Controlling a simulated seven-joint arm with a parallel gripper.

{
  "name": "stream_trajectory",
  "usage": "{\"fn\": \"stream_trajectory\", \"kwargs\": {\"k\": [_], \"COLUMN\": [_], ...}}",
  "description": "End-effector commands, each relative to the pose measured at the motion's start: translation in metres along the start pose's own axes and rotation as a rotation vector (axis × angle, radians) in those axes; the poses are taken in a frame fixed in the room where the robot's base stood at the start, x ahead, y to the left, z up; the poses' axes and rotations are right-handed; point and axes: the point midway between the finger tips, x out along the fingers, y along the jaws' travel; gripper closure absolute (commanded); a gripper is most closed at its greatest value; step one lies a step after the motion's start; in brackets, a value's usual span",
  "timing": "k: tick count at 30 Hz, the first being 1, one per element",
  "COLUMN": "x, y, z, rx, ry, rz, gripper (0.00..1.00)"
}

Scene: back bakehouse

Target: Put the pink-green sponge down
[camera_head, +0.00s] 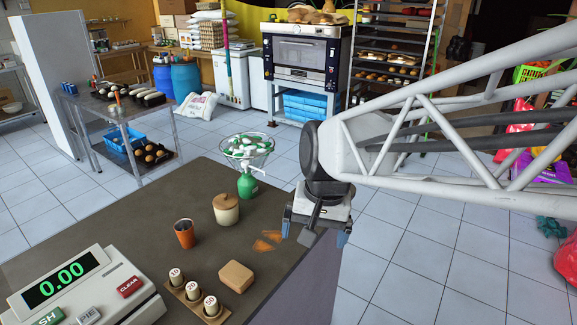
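I see no pink-green sponge in this view. My gripper (314,236) hangs over the right edge of the counter (120,226), pointing down. Its two blue-tipped fingers are wide apart, and I see nothing held between them. A plain tan block (236,277) lies on the counter to the lower left of my gripper, apart from it. Flat orange-brown pieces (266,241) lie on the counter just left of my gripper.
Tiled floor lies right of the counter.

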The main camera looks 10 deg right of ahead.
Motion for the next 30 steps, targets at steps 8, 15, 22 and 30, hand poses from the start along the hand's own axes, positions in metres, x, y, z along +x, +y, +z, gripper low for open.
{"fn": "stream_trajectory", "kwargs": {"k": [8, 15, 22, 30], "x": [-0.019, -0.024, -0.024, -0.024], "y": [0.049, 0.072, 0.076, 0.076], "z": [0.043, 0.066, 0.07, 0.07], "rx": [-0.181, -0.278, -0.3, -0.299], "ry": [0.134, 0.196, 0.207, 0.206], "rz": [0.046, 0.085, 0.094, 0.094], "gripper": [0.0, 0.0, 0.0, 0.0]}}
